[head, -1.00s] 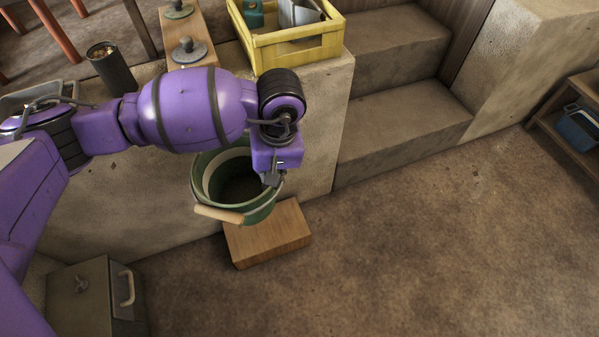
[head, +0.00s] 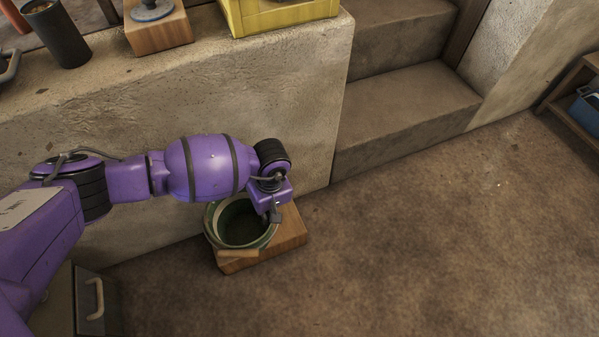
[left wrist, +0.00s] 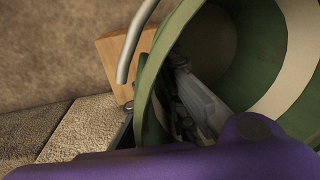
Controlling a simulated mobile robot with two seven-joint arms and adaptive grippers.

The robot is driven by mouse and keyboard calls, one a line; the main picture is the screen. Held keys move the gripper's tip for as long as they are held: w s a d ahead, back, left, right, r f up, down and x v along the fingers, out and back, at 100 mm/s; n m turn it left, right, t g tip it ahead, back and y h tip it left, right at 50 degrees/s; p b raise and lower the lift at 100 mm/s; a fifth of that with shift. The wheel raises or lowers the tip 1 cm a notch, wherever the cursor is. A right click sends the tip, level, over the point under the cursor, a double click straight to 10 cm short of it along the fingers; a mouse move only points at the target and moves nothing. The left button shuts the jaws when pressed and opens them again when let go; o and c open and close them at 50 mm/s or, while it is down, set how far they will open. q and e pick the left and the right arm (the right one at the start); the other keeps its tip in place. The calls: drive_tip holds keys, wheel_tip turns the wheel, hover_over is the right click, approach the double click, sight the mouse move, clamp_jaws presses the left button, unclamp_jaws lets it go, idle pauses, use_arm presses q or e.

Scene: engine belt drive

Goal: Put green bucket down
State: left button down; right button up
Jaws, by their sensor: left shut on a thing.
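The green bucket (head: 241,226), with a pale band inside and a wooden handle grip, is over a wooden block (head: 288,236) on the floor. It looks upright; I cannot tell whether its base touches the block. My left gripper (head: 274,213) is shut on the bucket's right rim in the head view. In the left wrist view the green bucket (left wrist: 245,60) fills the right side, with gripper parts (left wrist: 190,105) at its rim and inside it. The wooden block (left wrist: 118,60) shows behind it there. My right gripper is not in view.
A concrete wall (head: 285,90) stands behind the bucket, with a yellow crate (head: 285,12), a wooden stand (head: 160,33) and a dark cup (head: 55,35) on top. Steps (head: 405,110) rise at the right. A grey box (head: 92,300) is at lower left.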

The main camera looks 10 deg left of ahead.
use_arm(q)
drive_tip(key=w+f+b, duration=0.1)
drive_tip(key=w+f, duration=0.1)
drive_tip(key=f, duration=0.1)
drive_tip(key=w+f+b, duration=0.2)
drive_tip(key=f, duration=0.1)
drive_tip(key=w+a+f+b, duration=0.1)
drive_tip(key=w+f+b, duration=0.1)
drive_tip(key=f, duration=0.1)
drive_tip(key=shift+f, duration=0.2)
drive_tip(key=shift+s+r, duration=0.1)
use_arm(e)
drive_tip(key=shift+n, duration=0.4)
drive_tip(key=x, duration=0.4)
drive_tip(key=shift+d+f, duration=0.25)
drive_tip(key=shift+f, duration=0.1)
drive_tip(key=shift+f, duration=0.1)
use_arm(q)
drive_tip(key=c, duration=1.9)
unclamp_jaws()
drive_tip(key=shift+o, duration=0.4)
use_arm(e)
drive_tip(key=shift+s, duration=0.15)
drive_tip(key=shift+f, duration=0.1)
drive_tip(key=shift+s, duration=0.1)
